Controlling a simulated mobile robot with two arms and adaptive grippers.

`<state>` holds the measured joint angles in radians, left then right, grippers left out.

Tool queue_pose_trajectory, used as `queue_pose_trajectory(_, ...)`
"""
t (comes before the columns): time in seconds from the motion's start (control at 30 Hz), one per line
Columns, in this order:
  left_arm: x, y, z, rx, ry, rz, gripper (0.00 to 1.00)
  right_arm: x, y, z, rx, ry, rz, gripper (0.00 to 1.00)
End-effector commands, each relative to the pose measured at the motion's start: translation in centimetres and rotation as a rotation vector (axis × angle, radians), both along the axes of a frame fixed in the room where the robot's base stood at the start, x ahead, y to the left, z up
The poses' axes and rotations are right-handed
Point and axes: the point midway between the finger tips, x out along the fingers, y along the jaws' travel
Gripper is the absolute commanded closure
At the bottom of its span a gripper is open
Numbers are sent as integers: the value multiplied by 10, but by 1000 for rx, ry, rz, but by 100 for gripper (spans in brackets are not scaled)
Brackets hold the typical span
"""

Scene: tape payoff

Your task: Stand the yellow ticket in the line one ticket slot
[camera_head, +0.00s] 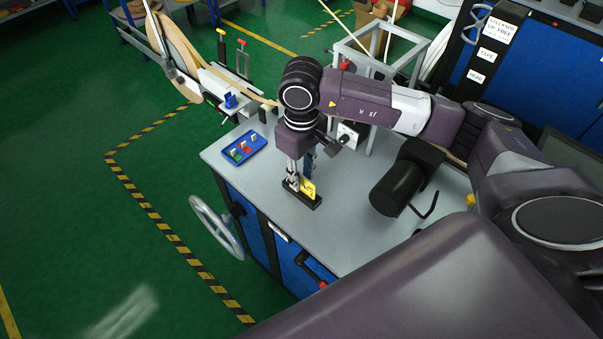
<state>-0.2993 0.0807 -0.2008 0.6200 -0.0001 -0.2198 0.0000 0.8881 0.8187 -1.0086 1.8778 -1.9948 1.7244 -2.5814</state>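The yellow ticket (308,190) stands, slightly tilted, at a small black base (314,204) near the front edge of the grey bench top. Whether it is seated in a slot there I cannot tell. My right gripper (292,184) points down at the ticket's left side, its fingertips close to the base. The fingers look close together and touch or nearly touch the ticket. Whether they are shut on it is too small to see. My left gripper is not in view.
A blue tray (262,140) with small coloured tickets sits at the bench's left corner. A black cylindrical device (394,190) stands right of the gripper. A grey metal frame (372,50) rises behind. A handwheel (216,226) juts from the front. The bench top (345,235) is bare in front.

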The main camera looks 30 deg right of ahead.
Motion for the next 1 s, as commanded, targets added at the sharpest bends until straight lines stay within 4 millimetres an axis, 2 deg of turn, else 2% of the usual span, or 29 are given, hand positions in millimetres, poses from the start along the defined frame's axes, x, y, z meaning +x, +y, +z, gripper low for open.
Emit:
queue_pose_trajectory(0.17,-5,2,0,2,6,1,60,0,0,1,0,0,0,75)
queue_pose_trajectory(0.27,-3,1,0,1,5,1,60,1,0,9,0,-2,-1,75)
queue_pose_trajectory(0.7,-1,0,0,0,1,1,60,1,0,96,0,-5,1,75)
queue_pose_trajectory(0.83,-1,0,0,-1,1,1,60,1,0,112,1,-2,0,75)
queue_pose_trajectory(1.0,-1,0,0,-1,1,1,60,0,0,120,0,-1,0,75)
